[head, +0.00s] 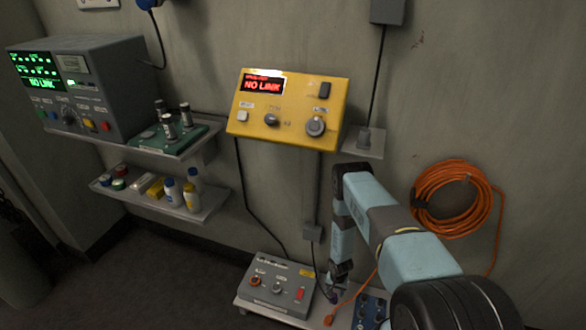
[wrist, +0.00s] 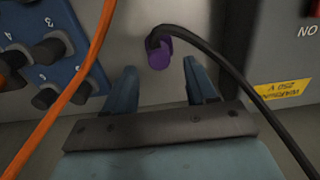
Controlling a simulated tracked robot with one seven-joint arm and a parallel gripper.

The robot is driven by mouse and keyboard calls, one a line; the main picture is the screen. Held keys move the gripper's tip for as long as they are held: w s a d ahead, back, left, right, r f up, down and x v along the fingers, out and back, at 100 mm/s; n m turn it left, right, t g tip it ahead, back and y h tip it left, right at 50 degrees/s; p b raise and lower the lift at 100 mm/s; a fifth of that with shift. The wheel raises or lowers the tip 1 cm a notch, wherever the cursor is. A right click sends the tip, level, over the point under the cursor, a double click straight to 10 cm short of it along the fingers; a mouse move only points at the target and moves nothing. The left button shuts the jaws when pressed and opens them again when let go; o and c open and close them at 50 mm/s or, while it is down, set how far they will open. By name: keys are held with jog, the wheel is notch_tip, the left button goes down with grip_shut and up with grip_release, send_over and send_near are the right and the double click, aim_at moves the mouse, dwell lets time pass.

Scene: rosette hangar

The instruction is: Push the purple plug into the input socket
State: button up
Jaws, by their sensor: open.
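The purple plug (wrist: 160,57) shows in the wrist view with a black cable running from it to the lower right. It lies on a pale surface just beyond my gripper (wrist: 160,72), roughly midway between the fingertips. My gripper is open, with nothing visibly held between its fingers. In the head view my gripper (head: 338,279) points down over the low shelf, between the grey box and the blue socket block. I cannot tell which socket is the input socket; its label is not readable.
A grey box (head: 275,284) and a blue socket block (head: 370,312) sit on the low shelf (head: 262,312). An orange cable (wrist: 85,75) crosses left of my gripper. A yellow panel (head: 288,108) on the wall reads NO LINK. An orange cable coil (head: 452,198) hangs at right.

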aim_at(334, 294)
jog(key=shift+f, duration=2.65)
jog(key=shift+c, duration=0.2)
grip_shut()
jog(key=shift+r, duration=2.95)
jog(key=shift+s, duration=0.1)
